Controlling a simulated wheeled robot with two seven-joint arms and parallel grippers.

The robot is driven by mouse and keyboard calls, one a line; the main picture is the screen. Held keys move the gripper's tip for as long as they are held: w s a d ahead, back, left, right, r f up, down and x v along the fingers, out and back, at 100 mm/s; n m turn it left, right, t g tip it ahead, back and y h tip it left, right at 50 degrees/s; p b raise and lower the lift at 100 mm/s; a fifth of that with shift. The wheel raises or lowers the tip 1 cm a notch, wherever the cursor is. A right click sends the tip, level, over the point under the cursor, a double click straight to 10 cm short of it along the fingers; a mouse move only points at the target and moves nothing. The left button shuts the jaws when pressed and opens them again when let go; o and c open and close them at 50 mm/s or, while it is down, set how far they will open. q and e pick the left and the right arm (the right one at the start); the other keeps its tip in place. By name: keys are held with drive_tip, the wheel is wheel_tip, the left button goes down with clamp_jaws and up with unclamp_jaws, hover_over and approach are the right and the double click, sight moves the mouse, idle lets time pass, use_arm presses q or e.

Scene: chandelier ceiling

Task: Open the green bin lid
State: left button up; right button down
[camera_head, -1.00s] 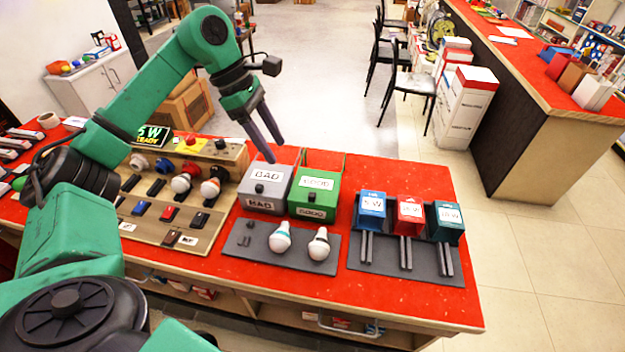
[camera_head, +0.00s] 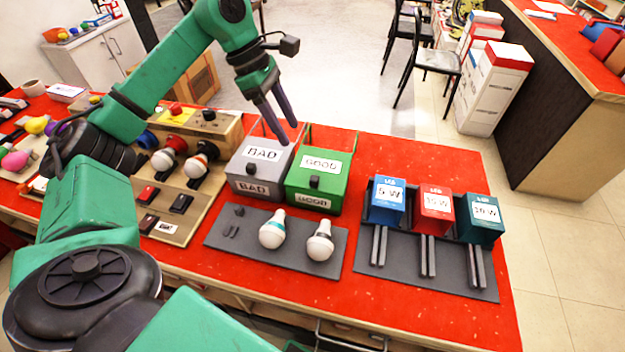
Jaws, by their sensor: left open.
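The green bin (camera_head: 328,193) labelled GOOD stands on the red table, right of the grey bin. Its green lid (camera_head: 335,168) lies flat on top, with a white GOOD label and a small black knob (camera_head: 314,182). My left gripper (camera_head: 287,134) is open and empty, pointing down. In the picture its fingertips are above the back of the grey bin and left of the green lid, apart from the knob. My right gripper is not in view.
The grey bin (camera_head: 254,187) labelled BAD stands directly left of the green one. Two bulbs (camera_head: 272,233) (camera_head: 320,243) lie on a dark mat in front. Blue, red and teal boxes (camera_head: 388,200) (camera_head: 432,210) (camera_head: 482,219) stand to the right. A bulb test board (camera_head: 184,226) is at left.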

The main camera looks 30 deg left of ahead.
sight(314, 177)
use_arm(q)
drive_tip(key=p+x, duration=0.2)
drive_tip(key=x, duration=1.2)
drive_tip(key=shift+d, duration=0.15)
clamp_jaws()
idle(0.6)
